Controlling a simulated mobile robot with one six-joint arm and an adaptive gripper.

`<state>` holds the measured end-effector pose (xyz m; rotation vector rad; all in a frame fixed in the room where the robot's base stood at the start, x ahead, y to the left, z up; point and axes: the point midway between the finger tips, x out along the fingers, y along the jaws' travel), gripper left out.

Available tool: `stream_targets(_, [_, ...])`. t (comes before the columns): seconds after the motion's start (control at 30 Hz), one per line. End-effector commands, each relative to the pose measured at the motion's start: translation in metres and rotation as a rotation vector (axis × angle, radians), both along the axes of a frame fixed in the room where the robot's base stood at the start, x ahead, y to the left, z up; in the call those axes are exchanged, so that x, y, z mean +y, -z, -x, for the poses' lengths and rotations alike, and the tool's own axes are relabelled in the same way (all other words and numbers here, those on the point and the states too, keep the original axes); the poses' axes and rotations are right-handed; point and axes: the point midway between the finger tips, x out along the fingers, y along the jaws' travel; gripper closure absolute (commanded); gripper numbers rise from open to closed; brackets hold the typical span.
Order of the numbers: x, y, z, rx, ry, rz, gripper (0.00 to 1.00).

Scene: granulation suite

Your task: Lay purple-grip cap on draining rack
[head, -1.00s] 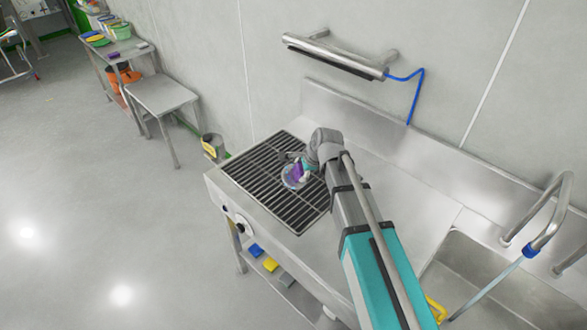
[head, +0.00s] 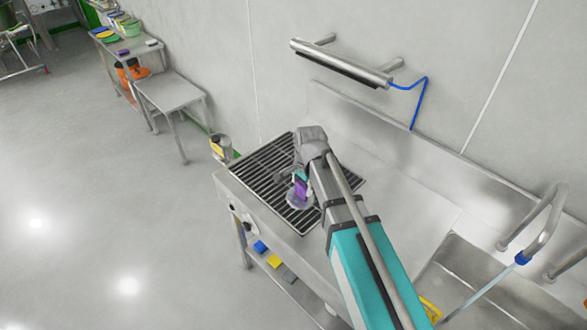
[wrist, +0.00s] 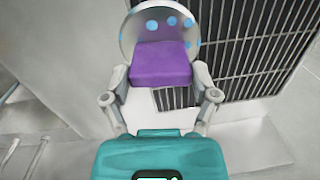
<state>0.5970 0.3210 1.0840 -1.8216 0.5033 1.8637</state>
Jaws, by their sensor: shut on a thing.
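The purple-grip cap is a clear round disc with blue dots (wrist: 160,22) and a purple block grip (wrist: 160,63). My gripper (wrist: 163,78) is shut on the purple grip, one finger on each side. In the head view the cap (head: 299,199) shows below my wrist, over the front part of the draining rack. The draining rack (head: 268,163) is a dark slatted grid set in the left end of the steel counter. Its slats also show behind the cap in the wrist view (wrist: 255,45). I cannot tell whether the cap touches the slats.
The steel counter (head: 385,170) runs right to a sink (head: 490,290) with a tap (head: 540,230). A wall bar (head: 340,65) with a blue hose is above. Blue and yellow items lie on a shelf below. A side table (head: 172,90) stands at the left.

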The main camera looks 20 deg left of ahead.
Motion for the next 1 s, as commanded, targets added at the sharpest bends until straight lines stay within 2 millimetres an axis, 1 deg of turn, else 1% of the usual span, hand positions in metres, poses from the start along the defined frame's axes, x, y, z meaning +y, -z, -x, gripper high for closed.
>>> stream_targets(0.03, [-0.001,-0.007,0.008,0.001,-0.032,0.029,0.84])
stream_targets(0.17, [-0.003,-0.010,0.015,0.001,-0.077,0.076,0.84])
stream_targets(0.57, [-0.004,-0.008,0.014,0.000,-0.084,0.084,0.84])
stream_targets(0.67, [-0.003,-0.005,0.009,0.000,-0.083,0.083,0.84])
stream_targets(0.77, [-0.001,0.000,-0.002,0.000,-0.082,0.083,0.84])
stream_targets(0.87, [0.002,0.007,-0.016,0.000,-0.082,0.083,0.84])
stream_targets(1.0, [0.006,0.018,-0.040,0.001,-0.081,0.083,0.84])
